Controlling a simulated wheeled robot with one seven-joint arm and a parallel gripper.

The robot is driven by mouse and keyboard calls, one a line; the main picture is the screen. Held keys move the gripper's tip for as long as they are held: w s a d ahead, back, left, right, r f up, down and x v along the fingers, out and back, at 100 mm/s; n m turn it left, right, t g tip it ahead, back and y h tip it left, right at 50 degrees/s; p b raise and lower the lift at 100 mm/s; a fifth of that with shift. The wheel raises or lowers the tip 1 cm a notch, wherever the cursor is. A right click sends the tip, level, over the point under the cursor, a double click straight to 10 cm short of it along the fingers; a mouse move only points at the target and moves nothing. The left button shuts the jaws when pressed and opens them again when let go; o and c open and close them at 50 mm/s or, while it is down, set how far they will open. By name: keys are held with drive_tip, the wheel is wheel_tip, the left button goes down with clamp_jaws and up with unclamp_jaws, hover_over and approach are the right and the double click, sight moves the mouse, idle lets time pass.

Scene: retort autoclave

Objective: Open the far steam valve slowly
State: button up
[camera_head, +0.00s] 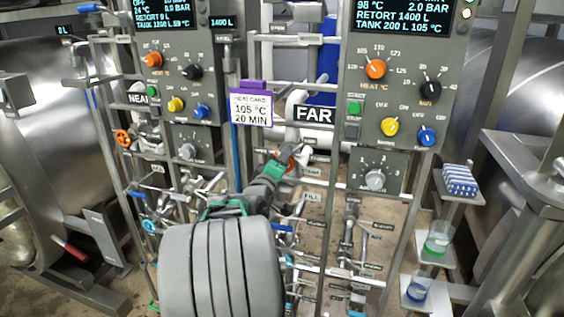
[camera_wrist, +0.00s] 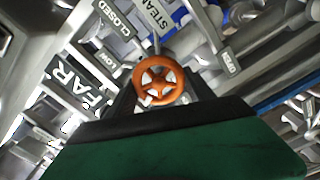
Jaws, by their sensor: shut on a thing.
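The far steam valve is an orange handwheel (camera_wrist: 160,83) in the middle of the wrist view, beside a "STEAM" label (camera_wrist: 152,14) and plates reading "CLOSED" (camera_wrist: 112,18) and "LOW" (camera_wrist: 108,61). My gripper (camera_wrist: 158,100) is shut on the handwheel, its dark fingers on either side of the rim. In the head view the wheel (camera_head: 291,156) shows only partly at the tip of my gripper (camera_head: 283,160), below and left of the "FAR" sign (camera_head: 314,115). The wheel's stem is mostly hidden.
The far control panel (camera_head: 400,90) reads 98 °C and 2.0 bar. A heat card (camera_head: 251,107) reads 105 °C, 20 min. The near panel (camera_head: 180,70) stands left. Pipes and small levers crowd around my arm. Shelves at right hold a blue-white pack (camera_head: 459,181) and a clear beaker (camera_head: 438,238).

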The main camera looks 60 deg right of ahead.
drive_tip(key=n, duration=0.3)
drive_tip(key=shift+n+p, duration=0.4)
drive_tip(key=n+p, duration=0.1)
drive_tip(key=n, duration=0.2)
drive_tip(key=shift+w+n+p, duration=0.1)
drive_tip(key=shift+n+p, duration=0.2)
drive_tip(key=n+p, duration=0.2)
drive_tip(key=n, duration=0.2)
drive_tip(key=shift+f+p, duration=0.15)
drive_tip(key=shift+p, duration=0.25)
drive_tip(key=shift+f+n+p, duration=0.15)
drive_tip(key=shift+n+p, duration=0.7)
drive_tip(key=shift+n, duration=0.45)
drive_tip(key=shift+f, duration=0.1)
drive_tip(key=o, duration=1.4)
drive_tip(key=shift+c, duration=0.2)
